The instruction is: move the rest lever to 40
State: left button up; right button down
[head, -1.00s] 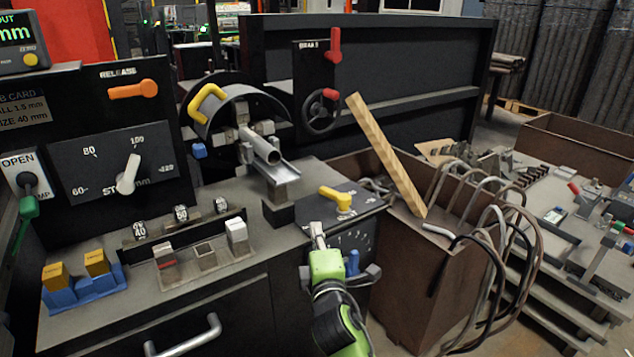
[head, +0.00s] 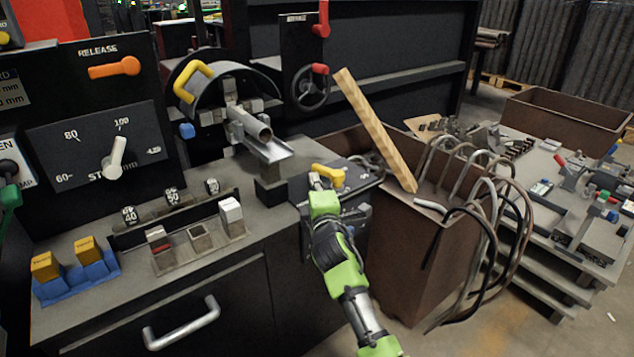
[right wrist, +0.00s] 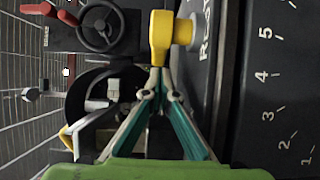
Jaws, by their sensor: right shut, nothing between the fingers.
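The rest lever is the yellow lever (head: 328,175) on the sloped dark panel at the bench's right end. In the right wrist view the yellow lever (right wrist: 161,38) stands out beside the lettering "REST", which is partly cut off. A scale (right wrist: 264,75) with the figures 1 to 5 runs down the right of that view. My right gripper (head: 317,180) is shut and empty at the lever's near side. In the right wrist view its closed fingertips (right wrist: 158,72) meet the lever's lower edge; I cannot tell if they touch. My left gripper is not in view.
A brown bin (head: 420,240) with a wooden stick (head: 375,130) and bent tubes (head: 490,200) stands just right of the panel. A tube holder (head: 265,150) is behind left. Number blocks (head: 170,195) stand on the bench's left part.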

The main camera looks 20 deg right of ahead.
jog(key=shift+w+d, duration=0.3)
jog(key=shift+d, duration=0.1)
jog(key=shift+w+d+r, duration=0.1)
jog(key=shift+w, duration=0.65)
